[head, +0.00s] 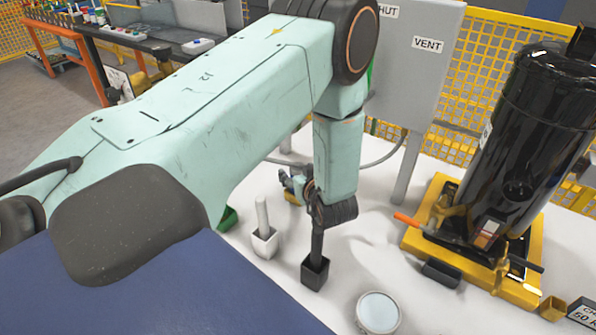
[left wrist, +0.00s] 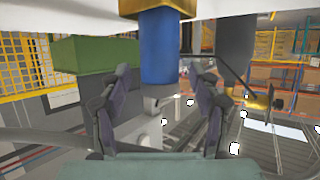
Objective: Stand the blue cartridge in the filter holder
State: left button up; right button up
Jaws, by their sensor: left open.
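The blue cartridge (left wrist: 160,50) shows in the left wrist view, where the scene appears upside down. My left gripper (left wrist: 163,72) is open, one finger on each side of the cartridge, with gaps visible. In the head view my arm largely hides this gripper and the cartridge. I cannot tell which thing is the filter holder. My right gripper does not show.
A white rod stands in a white holder (head: 264,243), and a black one in a black holder (head: 315,273). A green holder (head: 229,218) is partly hidden. A round pale dish (head: 378,313) lies in front. A black compressor (head: 525,135) on a yellow base (head: 420,240) stands right.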

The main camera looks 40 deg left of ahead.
pick_arm(q)
jog(key=v, duration=0.7)
jog(key=shift+r, duration=0.1)
dwell(0.5)
